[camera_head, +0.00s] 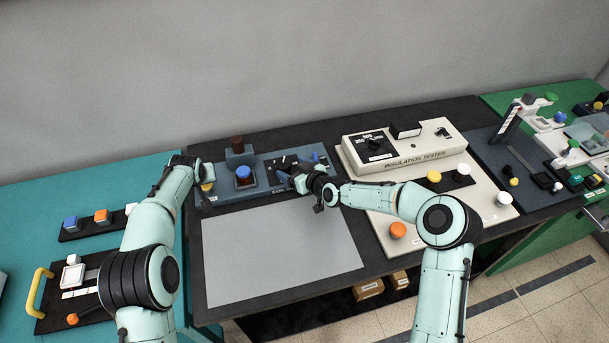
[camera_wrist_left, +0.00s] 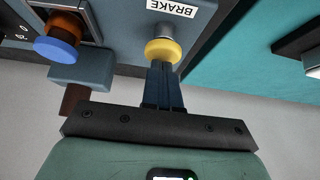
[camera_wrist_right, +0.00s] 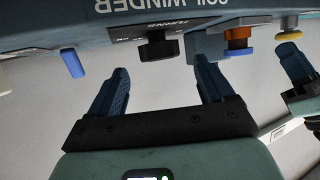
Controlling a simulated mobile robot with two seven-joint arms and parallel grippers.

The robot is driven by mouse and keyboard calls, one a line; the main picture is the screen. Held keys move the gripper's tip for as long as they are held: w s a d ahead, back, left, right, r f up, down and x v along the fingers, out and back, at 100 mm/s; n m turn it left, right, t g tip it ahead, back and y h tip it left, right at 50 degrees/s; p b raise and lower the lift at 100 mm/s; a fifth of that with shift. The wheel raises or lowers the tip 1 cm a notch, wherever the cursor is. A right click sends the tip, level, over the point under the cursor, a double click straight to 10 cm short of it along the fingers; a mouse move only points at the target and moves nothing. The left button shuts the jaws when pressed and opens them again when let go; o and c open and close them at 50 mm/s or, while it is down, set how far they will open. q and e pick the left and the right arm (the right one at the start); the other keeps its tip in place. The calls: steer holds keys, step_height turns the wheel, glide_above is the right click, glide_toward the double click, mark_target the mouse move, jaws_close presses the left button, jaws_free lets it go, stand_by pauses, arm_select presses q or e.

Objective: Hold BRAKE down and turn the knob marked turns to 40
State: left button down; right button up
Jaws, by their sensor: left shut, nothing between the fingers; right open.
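The blue-grey coil winder (camera_head: 262,190) sits at the back of the dark table. Its yellow button (camera_wrist_left: 163,51), beside the BRAKE label (camera_wrist_left: 172,8), has my left gripper (camera_wrist_left: 164,70) at it; the closed fingertips meet or nearly meet the button, and how far it is pressed I cannot tell. The button also shows in the head view (camera_head: 207,187). In the right wrist view a black knob (camera_wrist_right: 157,46) is beside an upside-down TURNS label. My open right gripper (camera_wrist_right: 160,75) has its fingertips to either side, just short of the knob. The knob's setting is not readable.
A blue button on an orange collar (camera_wrist_left: 57,48) stands between the two grippers. A blue lever (camera_wrist_right: 73,63) is on the knob's other side. The cream insulation tester (camera_head: 404,148) stands right of the winder. A bare grey mat (camera_head: 280,250) lies in front.

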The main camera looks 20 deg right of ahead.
arm_select(q)
steer(key=shift+f, duration=0.15)
arm_select(e)
steer(key=v, duration=0.7)
steer(key=shift+a, duration=0.1)
arm_select(q)
step_height(320, 180, up, 8)
stand_by(0.8)
stand_by(0.5)
